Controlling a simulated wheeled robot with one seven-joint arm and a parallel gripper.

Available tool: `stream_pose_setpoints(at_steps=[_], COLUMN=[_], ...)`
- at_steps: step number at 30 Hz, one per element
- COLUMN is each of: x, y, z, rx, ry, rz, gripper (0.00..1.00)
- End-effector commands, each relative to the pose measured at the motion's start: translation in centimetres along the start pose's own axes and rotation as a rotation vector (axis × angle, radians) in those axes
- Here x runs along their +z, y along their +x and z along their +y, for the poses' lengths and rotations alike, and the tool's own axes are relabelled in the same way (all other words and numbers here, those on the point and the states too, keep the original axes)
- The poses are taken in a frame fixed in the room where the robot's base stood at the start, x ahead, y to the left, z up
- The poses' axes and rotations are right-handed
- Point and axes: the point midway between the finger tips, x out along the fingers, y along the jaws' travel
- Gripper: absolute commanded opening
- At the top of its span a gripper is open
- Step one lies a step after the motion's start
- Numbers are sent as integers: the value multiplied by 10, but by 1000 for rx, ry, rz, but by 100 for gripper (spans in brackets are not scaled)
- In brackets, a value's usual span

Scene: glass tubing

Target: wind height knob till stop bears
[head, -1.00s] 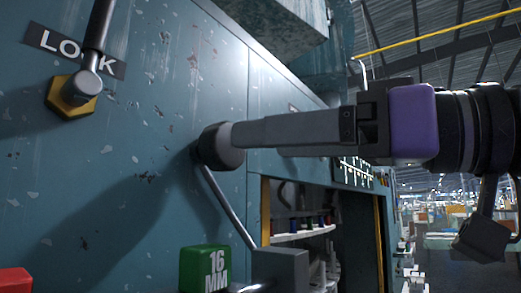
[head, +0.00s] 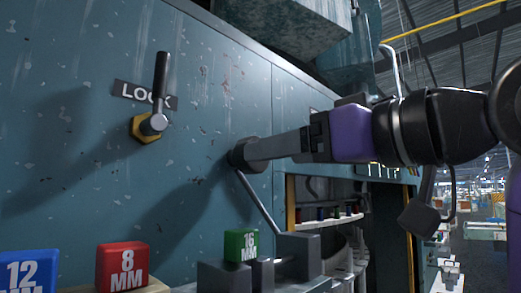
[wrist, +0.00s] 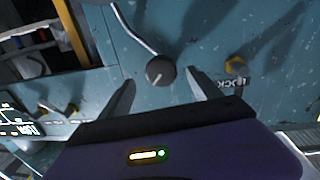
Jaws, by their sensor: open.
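The dark round knob (head: 239,155) sits on the teal machine panel, with a pale line on its face in the wrist view (wrist: 160,73). My gripper (head: 254,151) reaches in from the right at the knob. In the wrist view my open fingers (wrist: 162,78) stand one on each side of the knob, with gaps visible. A thin metal rod (head: 259,204) slants from by the knob down to a grey block (head: 298,257). I cannot tell whether this block is the stop or whether anything bears on it.
A black lever on a yellow hex base (head: 143,129) stands by a LOCK label left of the knob. Blocks marked 12 MM (head: 28,274), 8 MM (head: 121,267) and 16 MM (head: 241,246) sit below. An open shelved bay (head: 340,222) lies to the right.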

Motion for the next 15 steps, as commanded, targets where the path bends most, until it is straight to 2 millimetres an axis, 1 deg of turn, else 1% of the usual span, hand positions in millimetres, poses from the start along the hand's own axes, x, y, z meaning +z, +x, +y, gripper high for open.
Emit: stream_pose_setpoints(at_steps=[3, 9, 12, 15], x=[-2, -2, -1, -1], y=[20, 48, 57, 62], z=[-1, -1, -1, 0], rx=[-3, -2, -2, -1], ry=[3, 2, 1, 0], rz=[-4, -3, -2, 0], gripper=[73, 73, 73, 73])
